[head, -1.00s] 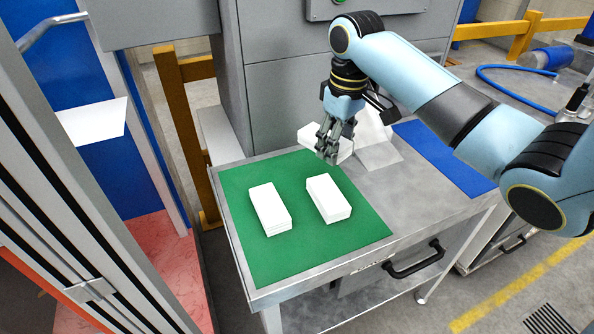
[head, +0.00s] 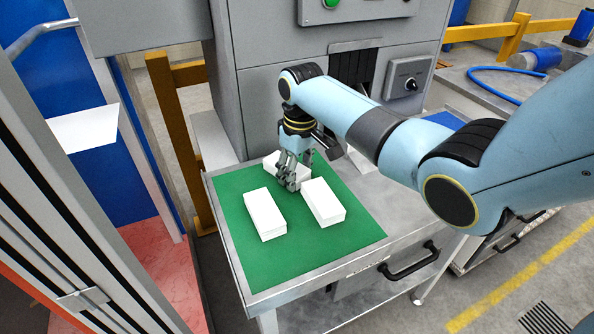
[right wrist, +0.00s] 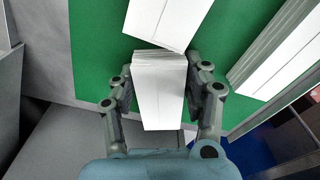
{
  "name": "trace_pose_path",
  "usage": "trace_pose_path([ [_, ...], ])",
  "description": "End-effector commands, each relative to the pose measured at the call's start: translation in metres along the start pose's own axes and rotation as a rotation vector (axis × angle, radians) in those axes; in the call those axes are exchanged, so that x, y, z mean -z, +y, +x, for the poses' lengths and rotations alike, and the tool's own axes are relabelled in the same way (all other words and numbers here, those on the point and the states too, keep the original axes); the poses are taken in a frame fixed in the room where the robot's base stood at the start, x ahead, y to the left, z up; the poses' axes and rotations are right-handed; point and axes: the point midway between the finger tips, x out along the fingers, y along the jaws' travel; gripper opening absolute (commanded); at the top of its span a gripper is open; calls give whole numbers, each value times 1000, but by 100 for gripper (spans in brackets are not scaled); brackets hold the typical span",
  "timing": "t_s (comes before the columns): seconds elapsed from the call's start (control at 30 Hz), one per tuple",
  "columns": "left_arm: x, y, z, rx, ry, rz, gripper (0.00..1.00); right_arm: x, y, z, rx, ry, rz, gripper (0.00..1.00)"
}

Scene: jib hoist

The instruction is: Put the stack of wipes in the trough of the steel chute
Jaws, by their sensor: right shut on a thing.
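My right gripper (head: 291,183) is shut on a white stack of wipes (head: 272,164) at the back left of the green mat. In the right wrist view, the held stack (right wrist: 160,95) lies between the two fingers (right wrist: 160,88), its edges showing layered sheets. I cannot tell whether it touches the mat. Two similar white stacks lie on the mat: one at left (head: 265,215), one at right (head: 323,203). In the wrist view, one stack's end is very close to the held one. The steel chute (head: 360,161) is mostly hidden behind my right arm. My left gripper is out of view.
The green mat (head: 290,262) lies on a steel table with a drawer handle (head: 410,262) in front. A grey cabinet with a dark slot (head: 353,68) and a knob panel (head: 408,78) stands behind. A yellow post (head: 180,125) stands at left. The mat's front is clear.

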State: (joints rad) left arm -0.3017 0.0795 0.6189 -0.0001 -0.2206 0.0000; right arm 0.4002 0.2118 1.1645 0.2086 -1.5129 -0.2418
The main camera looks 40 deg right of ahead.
Motion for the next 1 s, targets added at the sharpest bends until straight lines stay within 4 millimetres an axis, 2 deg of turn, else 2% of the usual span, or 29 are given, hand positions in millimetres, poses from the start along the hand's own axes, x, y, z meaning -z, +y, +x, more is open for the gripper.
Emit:
trace_pose_path([
  [0.07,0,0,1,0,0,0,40,0,0,2,0,0,0,9],
  [0.1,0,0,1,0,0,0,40,0,0,3,0,0,0,50],
  [0.27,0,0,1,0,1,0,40,0,0,2,0,0,0,71],
  [0.53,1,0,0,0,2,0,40,0,0,2,0,0,0,72],
  [0.63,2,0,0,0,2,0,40,0,1,-5,-1,2,0,72],
  [0.77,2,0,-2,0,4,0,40,1,1,-26,-3,4,-1,72],
  [1.0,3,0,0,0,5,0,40,1,1,-81,-3,5,-1,72],
])
